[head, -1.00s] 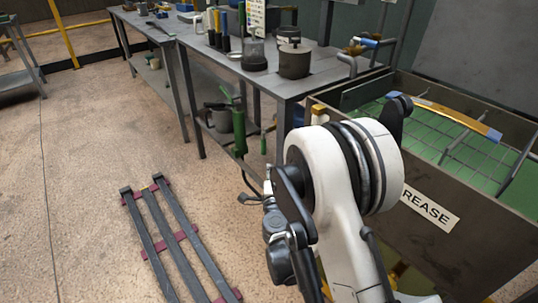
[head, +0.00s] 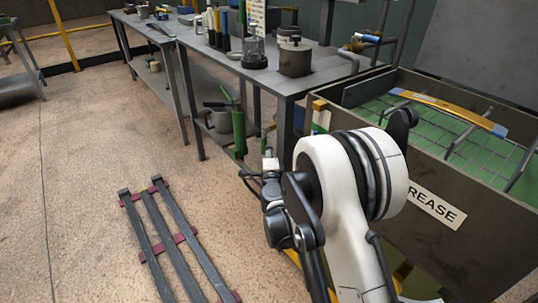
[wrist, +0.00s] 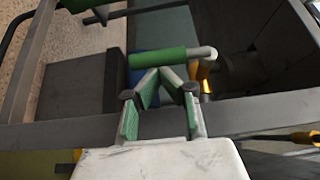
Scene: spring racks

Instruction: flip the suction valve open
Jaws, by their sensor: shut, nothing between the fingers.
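In the wrist view, a valve with a green-sleeved handle (wrist: 160,59) lies crosswise just beyond my fingertips. Its bare pale end bends down at the right towards a brass fitting (wrist: 206,86). My gripper (wrist: 160,74) points at the handle, its green-padded fingers angled together at the tips with nothing between them. I cannot tell whether the tips touch the handle. In the head view, a brass piece (head: 320,105) shows by the near left corner of the bin, and my fingers cannot be made out there.
A dark bin with a grease label (head: 436,208) and a mesh inside stands at the right. A workbench (head: 285,85) with a pot (head: 295,60) is behind the arm. A blue-handled fitting (head: 368,38) is above the bin's back left. Leaf springs (head: 165,235) lie on the floor.

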